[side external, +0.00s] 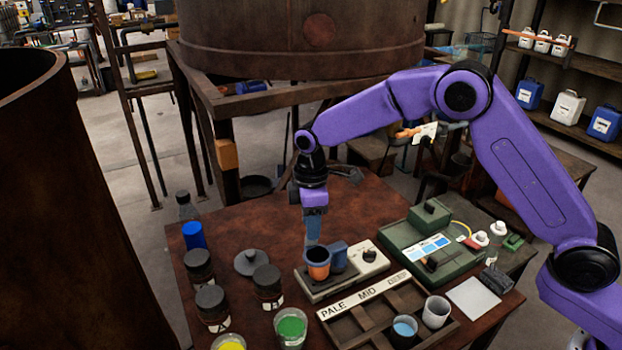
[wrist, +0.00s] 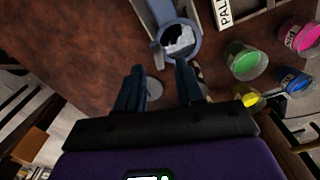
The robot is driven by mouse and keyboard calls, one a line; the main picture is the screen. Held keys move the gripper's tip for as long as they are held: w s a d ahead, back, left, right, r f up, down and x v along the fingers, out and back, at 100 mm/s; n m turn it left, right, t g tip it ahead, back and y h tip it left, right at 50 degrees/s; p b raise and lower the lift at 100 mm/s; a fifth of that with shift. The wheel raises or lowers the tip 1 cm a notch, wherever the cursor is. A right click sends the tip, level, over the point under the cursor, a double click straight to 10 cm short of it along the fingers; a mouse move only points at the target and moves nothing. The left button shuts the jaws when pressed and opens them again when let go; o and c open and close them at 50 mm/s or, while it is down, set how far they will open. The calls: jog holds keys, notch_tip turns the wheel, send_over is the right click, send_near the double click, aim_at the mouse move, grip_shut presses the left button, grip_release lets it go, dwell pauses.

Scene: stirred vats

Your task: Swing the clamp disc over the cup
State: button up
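The cup (side external: 318,265), orange with a dark rim, sits on the left end of a small pale bench device (side external: 368,262). A blue-grey upright part (side external: 338,256) stands against the cup's right side. In the wrist view a blue-grey ring (wrist: 196,45) surrounds a round opening with pale, mottled contents (wrist: 180,38). I cannot tell which part is the clamp disc. My gripper (side external: 312,243) points down just above the cup. In the wrist view its two fingers are apart with nothing held between them (wrist: 160,76); the ring lies just beyond the right finger.
Dark-lidded jars (side external: 212,308) and a loose grey lid (side external: 251,263) stand left of the device. Open paint cups, one green (side external: 290,327), are in front. A PALE/MID/DEEP tray (side external: 372,322) and a green case (side external: 432,240) are to the right.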

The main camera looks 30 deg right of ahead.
notch_tip(320, 180, up, 14)
dwell(0.4)
jog(key=shift+f, duration=0.1)
jog(key=s+d+f, duration=0.1)
jog(key=s+d, duration=0.5)
jog(key=s, duration=0.6)
jog(key=s+d+f+m, duration=0.1)
jog(key=s+d+f, duration=0.1)
jog(key=s+d, duration=0.5)
jog(key=s+d+f+m, duration=0.1)
jog(key=s+d, duration=0.5)
jog(key=s, duration=1.1)
jog(key=shift+s+d+f, duration=0.2)
jog(key=shift+d+f, duration=0.1)
jog(key=shift+f, duration=0.05)
jog(key=shift+w, duration=0.1)
